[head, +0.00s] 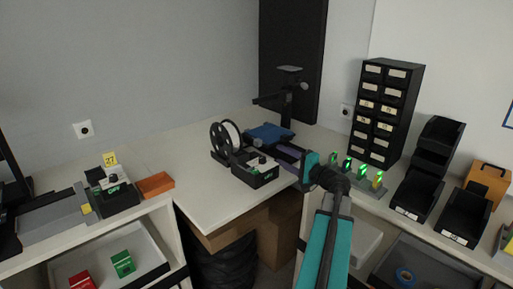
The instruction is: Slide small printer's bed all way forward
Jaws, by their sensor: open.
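The small printer (289,105) stands on the corner table, with a dark upright post and an arm reaching left. Its blue bed (270,134) lies flat at the foot of the post. My gripper (301,168) is open, over the table at the right of the printer's front. It is apart from the bed as far as I can see. My teal and black arm reaches up from the bottom and hides part of the table's right side. The fingers are small and dark, so their exact gap is hard to see.
Green-lit chargers (360,176), a drawer cabinet (385,112) and black bins (417,196) are at right. The table's front left (207,199) is clear.

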